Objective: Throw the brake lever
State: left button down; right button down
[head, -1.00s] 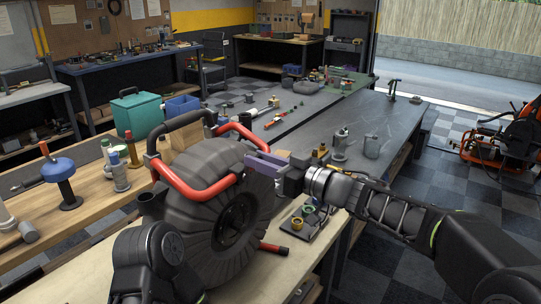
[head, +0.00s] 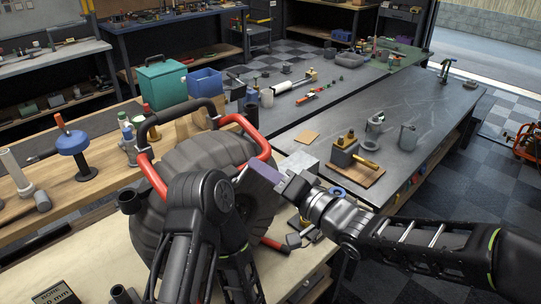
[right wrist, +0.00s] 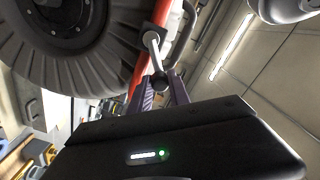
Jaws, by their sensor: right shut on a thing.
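The drain machine, a big ribbed dark drum (head: 196,158) in a red tube frame (head: 153,177), stands on the near bench. My right gripper (head: 262,170) has purple fingers and reaches the drum's right side.
A blue-topped tool (head: 72,142), a teal box (head: 162,82) and a blue bin (head: 205,82) stand on the wooden bench at left. A brass valve on a wooden board (head: 355,172) and metal cups (head: 408,137) stand on the dark table. Much of that table is clear.

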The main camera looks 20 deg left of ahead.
jog(key=shift+w+d+f+m+p, duration=0.1)
jog(key=shift+w+f+m+p, duration=0.2)
jog(key=shift+m, duration=0.45)
jog(key=shift+w+d+f+m+p, duration=0.1)
jog(key=shift+f+m+p, duration=0.25)
jog(key=shift+m, duration=0.4)
jog(key=shift+s, duration=0.1)
jog(key=c, duration=1.2)
grip_release()
jog(key=b+v, duration=0.1)
jog(key=v, duration=0.6)
jog(key=shift+d, duration=0.35)
jog(key=shift+s, duration=0.1)
